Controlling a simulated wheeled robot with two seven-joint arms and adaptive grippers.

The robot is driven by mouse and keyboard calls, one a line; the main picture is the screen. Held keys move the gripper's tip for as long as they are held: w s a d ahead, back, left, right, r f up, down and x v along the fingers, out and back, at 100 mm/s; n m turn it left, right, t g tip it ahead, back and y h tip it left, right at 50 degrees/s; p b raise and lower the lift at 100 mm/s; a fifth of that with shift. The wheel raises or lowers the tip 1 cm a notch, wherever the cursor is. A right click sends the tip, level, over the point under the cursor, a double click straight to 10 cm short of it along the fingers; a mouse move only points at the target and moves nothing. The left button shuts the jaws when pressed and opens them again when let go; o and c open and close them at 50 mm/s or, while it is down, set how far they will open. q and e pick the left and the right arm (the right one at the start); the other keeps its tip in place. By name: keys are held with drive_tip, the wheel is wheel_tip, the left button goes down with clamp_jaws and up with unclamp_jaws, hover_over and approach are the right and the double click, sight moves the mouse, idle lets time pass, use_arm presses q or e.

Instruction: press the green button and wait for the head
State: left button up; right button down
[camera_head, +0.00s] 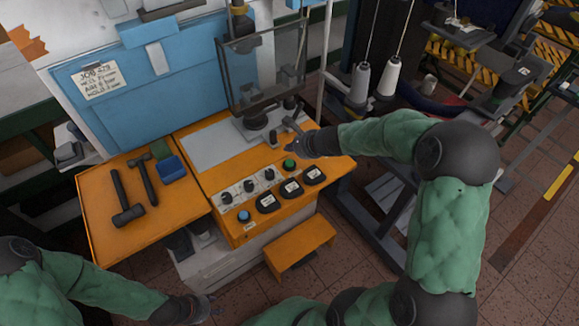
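The green button (289,164) sits on the orange control panel of the machine, near its right end. My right gripper (285,137) is over the panel just behind and above the button in the picture; I see no contact with the button. Its fingers are small and blend with grey machine parts, so its opening is unclear. My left gripper (210,305) is low in front of the machine, away from the panel, its fingers too small to read. A dark round pad (255,119) sits behind the panel, below the clear guard (264,65). I cannot tell the head's state.
Black knobs, dark gauges (291,188) and a blue button (244,216) share the panel. An orange step (300,247) juts out in front. Thread cones (388,77) stand right.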

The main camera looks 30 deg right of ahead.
sight(291, 164)
drive_tip(key=shift+f+b, duration=1.8)
drive_tip(key=shift+f, duration=0.4)
drive_tip(key=shift+f, duration=0.1)
drive_tip(key=shift+f+b, duration=0.35)
drive_tip(key=shift+b, duration=0.1)
drive_tip(key=shift+f+b, duration=0.5)
idle(0.3)
drive_tip(key=shift+r, duration=0.2)
drive_tip(key=shift+r+p, duration=0.8)
wheel_tip(291, 164, up, 5)
drive_tip(key=p, duration=0.4)
drive_tip(key=shift+p, duration=0.3)
